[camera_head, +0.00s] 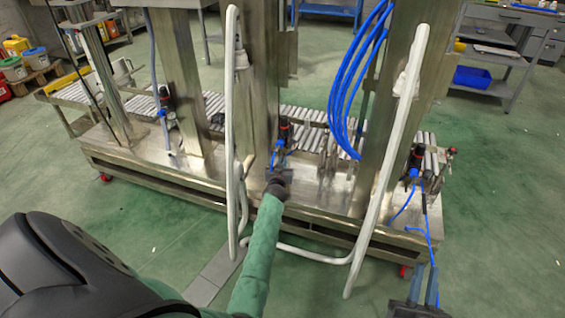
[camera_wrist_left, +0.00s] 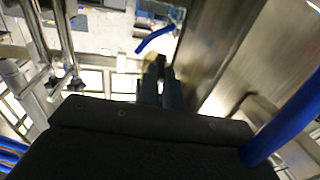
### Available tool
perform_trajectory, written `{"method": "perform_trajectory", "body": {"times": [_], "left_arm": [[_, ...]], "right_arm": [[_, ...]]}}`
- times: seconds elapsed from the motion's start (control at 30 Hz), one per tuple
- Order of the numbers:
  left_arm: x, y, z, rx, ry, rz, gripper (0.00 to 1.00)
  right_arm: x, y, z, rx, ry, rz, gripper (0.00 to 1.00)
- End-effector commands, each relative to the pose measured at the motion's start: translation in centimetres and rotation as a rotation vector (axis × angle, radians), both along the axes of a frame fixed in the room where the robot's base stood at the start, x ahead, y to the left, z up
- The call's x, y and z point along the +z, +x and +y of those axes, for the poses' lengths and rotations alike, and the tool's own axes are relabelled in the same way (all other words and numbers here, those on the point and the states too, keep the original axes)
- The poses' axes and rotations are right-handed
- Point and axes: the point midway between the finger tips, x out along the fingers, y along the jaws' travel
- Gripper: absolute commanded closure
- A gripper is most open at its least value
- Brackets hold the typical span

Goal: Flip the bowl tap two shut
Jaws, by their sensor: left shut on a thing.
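Bowl units with dark bodies and red parts stand along the steel machine. The middle bowl unit (camera_head: 284,130) is directly beyond my left gripper (camera_head: 282,174), which sits low beneath it at the deck. In the left wrist view its fingers (camera_wrist_left: 162,78) are close together on a small dark and yellowish part (camera_wrist_left: 151,64), which I take to be bowl tap two. The fingers cover much of it, so its lever angle cannot be read. My right gripper (camera_head: 424,272) is at the lower right, its two blue fingers apart and empty, away from the machine.
White bent tube frames (camera_head: 232,150) rise on both sides of my left forearm. Steel columns (camera_head: 258,80) and looped blue hoses (camera_head: 345,90) stand close by. Another bowl unit (camera_head: 415,160) is at the right. Green floor is clear at the right.

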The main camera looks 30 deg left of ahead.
Motion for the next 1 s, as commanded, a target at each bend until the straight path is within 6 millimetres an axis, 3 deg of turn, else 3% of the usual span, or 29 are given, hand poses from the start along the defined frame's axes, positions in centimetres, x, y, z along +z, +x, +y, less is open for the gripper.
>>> {"method": "perform_trajectory", "body": {"times": [0.2, 0.47, 0.77, 1.0], "left_arm": [[0.2, 0.0, 0.0, -0.024, 0.000, -0.001, 1.00], [0.2, 0.1, 0.2, -0.049, 0.001, -0.001, 1.00], [0.4, 0.1, 0.3, -0.079, 0.002, -0.002, 1.00], [0.4, 0.0, 0.3, -0.107, 0.002, -0.002, 1.00]], "right_arm": [[-6.0, 1.6, 0.7, 0.012, -0.051, 0.205, 0.84], [-13.7, 2.1, 1.3, 0.030, -0.109, 0.445, 0.84], [-22.5, 0.9, 1.6, 0.051, -0.172, 0.716, 0.84], [-29.3, -1.5, 1.5, 0.069, -0.218, 0.929, 0.84]]}}
